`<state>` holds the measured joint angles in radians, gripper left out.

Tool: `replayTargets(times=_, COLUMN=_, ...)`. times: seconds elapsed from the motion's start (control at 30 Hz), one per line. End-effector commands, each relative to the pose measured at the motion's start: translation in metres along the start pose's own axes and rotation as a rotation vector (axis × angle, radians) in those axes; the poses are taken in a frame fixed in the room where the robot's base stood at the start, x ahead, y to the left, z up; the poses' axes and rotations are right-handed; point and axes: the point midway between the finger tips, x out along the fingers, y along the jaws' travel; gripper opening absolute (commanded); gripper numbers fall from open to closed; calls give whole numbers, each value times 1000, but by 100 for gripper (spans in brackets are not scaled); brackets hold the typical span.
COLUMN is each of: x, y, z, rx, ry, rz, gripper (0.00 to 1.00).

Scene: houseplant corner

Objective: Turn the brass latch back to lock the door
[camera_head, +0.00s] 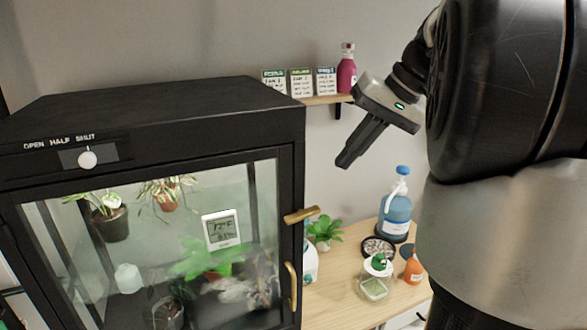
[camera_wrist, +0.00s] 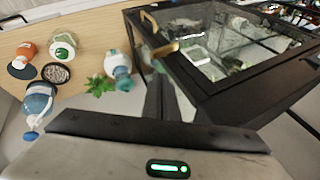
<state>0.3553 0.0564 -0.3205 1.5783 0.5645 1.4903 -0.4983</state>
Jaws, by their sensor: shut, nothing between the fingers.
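The brass latch (camera_head: 301,214) is on the right edge of the black-framed glass door (camera_head: 240,250) of the cabinet. In the wrist view the latch (camera_wrist: 166,49) and the handle (camera_wrist: 150,21) also show near the top. The door appears closed against the cabinet. My gripper (camera_head: 343,162) is shut and empty, above and to the right of the latch, clear of it. In the wrist view its fingers (camera_wrist: 158,84) point toward the latch.
The black cabinet (camera_head: 160,110) holds several plants. To its right, a wooden table (camera_head: 340,290) bears a blue bottle (camera_head: 396,210), an orange bottle (camera_head: 413,268), a jar (camera_head: 375,285) and a small plant (camera_head: 324,231). A wall shelf (camera_head: 325,100) with cards stands behind my gripper.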

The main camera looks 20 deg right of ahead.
Motion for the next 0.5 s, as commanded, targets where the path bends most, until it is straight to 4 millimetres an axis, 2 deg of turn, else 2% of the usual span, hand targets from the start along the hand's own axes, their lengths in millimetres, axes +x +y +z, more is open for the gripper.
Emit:
replayTargets(times=0.1, x=-17, y=9, z=-2, rx=1, ry=2, rz=2, gripper=0)
replayTargets(times=0.2, x=-25, y=13, z=-2, rx=1, ry=2, rz=1, gripper=0)
replayTargets(times=0.5, x=-29, y=14, z=-2, rx=0, ry=-1, rz=-1, gripper=0)
